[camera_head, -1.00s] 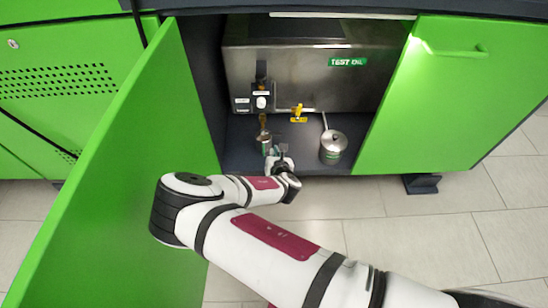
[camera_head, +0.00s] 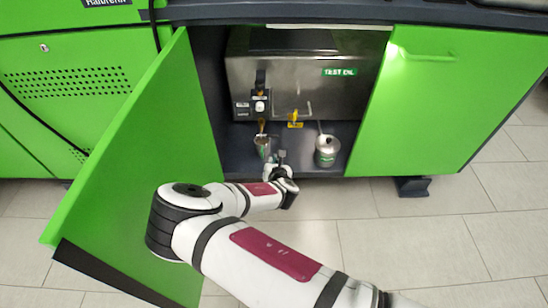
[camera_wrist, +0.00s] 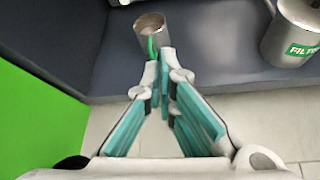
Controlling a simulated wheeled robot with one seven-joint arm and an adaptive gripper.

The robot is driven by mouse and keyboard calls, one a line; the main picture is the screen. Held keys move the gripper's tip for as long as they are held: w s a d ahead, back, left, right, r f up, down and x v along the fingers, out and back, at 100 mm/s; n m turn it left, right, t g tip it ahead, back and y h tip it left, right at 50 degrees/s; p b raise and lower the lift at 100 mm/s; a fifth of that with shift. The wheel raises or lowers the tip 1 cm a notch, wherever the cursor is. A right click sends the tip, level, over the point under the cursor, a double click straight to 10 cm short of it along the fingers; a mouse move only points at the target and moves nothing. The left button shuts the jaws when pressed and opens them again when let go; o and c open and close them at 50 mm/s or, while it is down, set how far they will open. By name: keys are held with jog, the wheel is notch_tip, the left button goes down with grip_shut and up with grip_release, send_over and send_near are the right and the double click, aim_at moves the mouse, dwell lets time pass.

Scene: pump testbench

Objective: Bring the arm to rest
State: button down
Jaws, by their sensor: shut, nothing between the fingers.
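My arm reaches from the lower right toward the open cabinet. My gripper (camera_head: 276,162) is at the cabinet's front edge, its fingers pointing inward. In the wrist view the fingertips (camera_wrist: 164,58) are together with nothing between them. A metal cup (camera_wrist: 152,30) with a green mark stands on the cabinet floor just past the fingertips. It also shows in the head view (camera_head: 263,143). Whether the tips touch the cup I cannot tell.
A lidded filter can (camera_head: 326,153) stands right of my gripper. The test oil tank (camera_head: 300,95) with a yellow valve (camera_head: 294,118) is behind. The tiled floor (camera_head: 400,250) in front is clear.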

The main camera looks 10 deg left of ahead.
jog(key=w+d+r+m+g+h, duration=0.1)
jog(key=d+r+m+g+h, duration=0.3)
jog(key=d+r+m, duration=0.9)
jog(key=s+d+r+m+g, duration=0.3)
jog(key=s+d+r+m, duration=0.3)
jog(key=s+r, duration=0.4)
jog(key=s+d+r+m+g, duration=0.2)
jog(key=s+d+r+m, duration=0.2)
jog(key=s+r+m, duration=0.6)
jog(key=s+d+r+m+g, duration=0.1)
jog(key=s+d+r+m, duration=0.25)
jog(key=s, duration=0.45)
jog(key=s+d+r+m, duration=0.2)
jog(key=s+r, duration=0.3)
jog(key=s, duration=0.4)
jog(key=s+d+r+m+g, duration=0.1)
jog(key=s+d+r+m, duration=0.25)
jog(key=s, duration=0.45)
notch_tip(320, 180, up, 38)
jog(key=n+t+p, duration=0.1)
jog(key=t+p, duration=0.2)
jog(key=p, duration=3.2)
jog(key=shift+s+a+t+p, duration=0.3)
jog(key=shift+s+t+p, duration=0.1)
jog(key=shift+s, duration=0.05)
